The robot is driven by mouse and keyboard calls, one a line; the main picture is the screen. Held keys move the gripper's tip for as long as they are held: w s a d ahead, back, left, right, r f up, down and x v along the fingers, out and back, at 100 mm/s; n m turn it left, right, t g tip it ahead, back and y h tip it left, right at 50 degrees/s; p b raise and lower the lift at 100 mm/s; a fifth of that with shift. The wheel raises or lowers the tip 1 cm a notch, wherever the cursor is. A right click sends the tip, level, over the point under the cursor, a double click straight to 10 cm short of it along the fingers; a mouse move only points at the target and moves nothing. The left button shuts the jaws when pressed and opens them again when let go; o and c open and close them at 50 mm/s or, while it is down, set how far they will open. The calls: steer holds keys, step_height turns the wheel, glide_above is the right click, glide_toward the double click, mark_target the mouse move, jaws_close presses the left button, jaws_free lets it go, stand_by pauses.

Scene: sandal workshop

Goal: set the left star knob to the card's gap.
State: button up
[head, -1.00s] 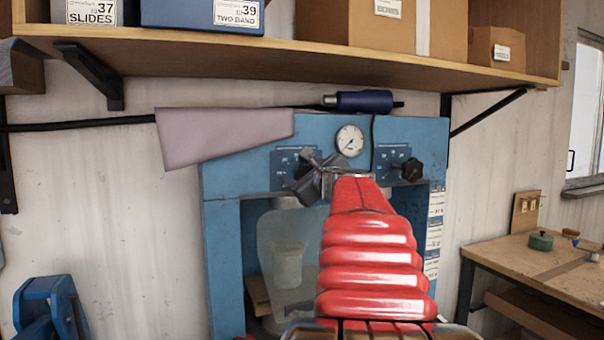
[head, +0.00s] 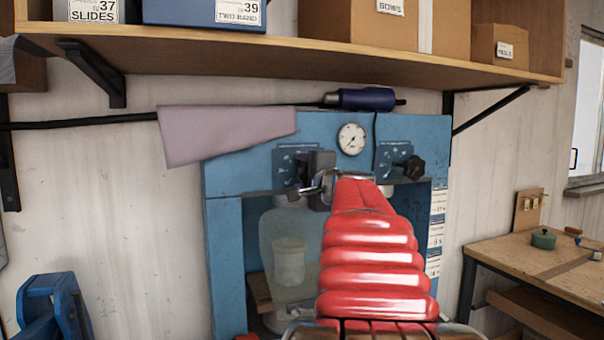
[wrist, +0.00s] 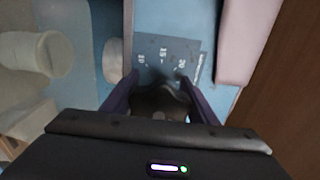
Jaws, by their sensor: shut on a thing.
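The blue press (head: 222,245) stands against the wall. On its left panel is a dark scale plate (head: 283,160) with white marks. In the wrist view the scale plate (wrist: 165,48) shows numbers that look like 10, 15 and 20, blurred. The left star knob (wrist: 160,102) is dark and sits between my gripper's two purple fingers (wrist: 160,80), which are shut on it. In the head view my gripper (head: 304,182) hides the knob at the left panel. The knob's pointer position cannot be read. I cannot make out the card for certain.
A second dark star knob (head: 413,168) sits on the right panel, with a round gauge (head: 352,139) between. A shelf with boxes (head: 300,62) overhangs the press. A white strip of labels (head: 435,228) runs down its right side.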

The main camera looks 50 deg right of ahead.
steer(key=n, duration=0.3)
steer(key=f+n, duration=0.1)
steer(key=n, duration=0.2)
steer(key=shift+n, duration=0.3)
steer(key=shift+s+d+f+n, duration=0.1)
steer(key=shift+d+n, duration=0.05)
steer(key=shift+n, duration=2.3)
steer(key=shift+s+d+f+n, duration=0.1)
steer(key=shift+d+n, duration=0.1)
steer(key=shift+n, duration=2.2)
steer(key=shift+s+d+f+n, duration=0.1)
steer(key=shift+d+n, duration=0.05)
steer(key=shift+n, duration=2.3)
steer(key=o, duration=0.8)
steer(key=shift+w, duration=0.1)
steer(key=shift+o, duration=1.2)
steer(key=shift+r, duration=0.15)
